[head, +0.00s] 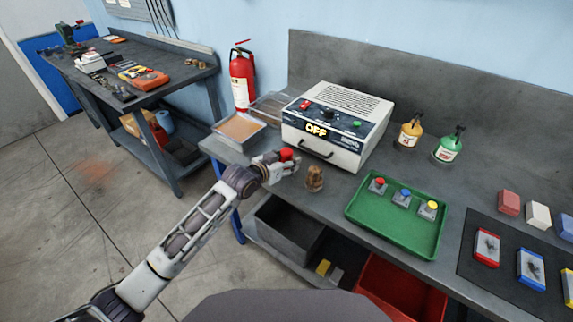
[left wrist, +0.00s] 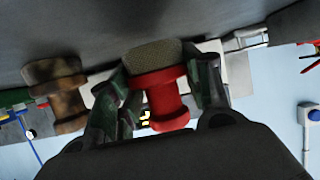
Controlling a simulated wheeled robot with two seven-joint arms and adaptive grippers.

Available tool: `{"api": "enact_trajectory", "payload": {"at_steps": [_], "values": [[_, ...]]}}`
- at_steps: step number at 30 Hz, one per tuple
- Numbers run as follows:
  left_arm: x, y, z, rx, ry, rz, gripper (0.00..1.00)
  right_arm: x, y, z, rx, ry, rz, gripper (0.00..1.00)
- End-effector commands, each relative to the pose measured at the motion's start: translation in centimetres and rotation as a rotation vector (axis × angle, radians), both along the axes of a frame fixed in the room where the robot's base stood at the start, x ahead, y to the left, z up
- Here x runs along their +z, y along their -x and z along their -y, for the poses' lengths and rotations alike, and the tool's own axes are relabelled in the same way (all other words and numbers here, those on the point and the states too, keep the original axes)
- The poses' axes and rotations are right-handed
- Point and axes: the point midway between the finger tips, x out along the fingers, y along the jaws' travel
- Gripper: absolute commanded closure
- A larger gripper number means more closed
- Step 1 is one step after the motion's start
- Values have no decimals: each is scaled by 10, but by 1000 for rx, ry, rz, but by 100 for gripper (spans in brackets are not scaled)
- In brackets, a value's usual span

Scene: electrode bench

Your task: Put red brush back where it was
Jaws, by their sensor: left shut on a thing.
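My left gripper (head: 283,165) is shut on the red brush (head: 286,155) above the bench, in front of the white box. In the left wrist view the red brush (left wrist: 160,95) sits between the two fingers (left wrist: 162,100), with its tan bristle end at the top of the picture. A brown brush-like piece (head: 314,178) stands on the bench just right of the gripper; it also shows in the left wrist view (left wrist: 55,92). My right gripper is not in view.
A white box (head: 345,150) marked OFF stands behind the gripper, a clear tray (head: 238,130) to its left. A green tray (head: 375,225) with three knobbed pieces lies right. Two bottles (head: 410,133) (head: 449,147) stand at the back. A dark mat (head: 505,268) holds coloured pieces.

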Motion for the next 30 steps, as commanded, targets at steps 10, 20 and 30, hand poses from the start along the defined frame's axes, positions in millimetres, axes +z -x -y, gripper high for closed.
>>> {"api": "enact_trajectory", "payload": {"at_steps": [10, 20, 30], "values": [[-16, 0, 0, 0, 0, 1, 75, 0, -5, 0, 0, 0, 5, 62], [-18, 0, 0, 0, 0, 1, 48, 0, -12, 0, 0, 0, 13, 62], [-18, 0, 0, 0, 0, 1, 29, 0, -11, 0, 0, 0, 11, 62]]}}
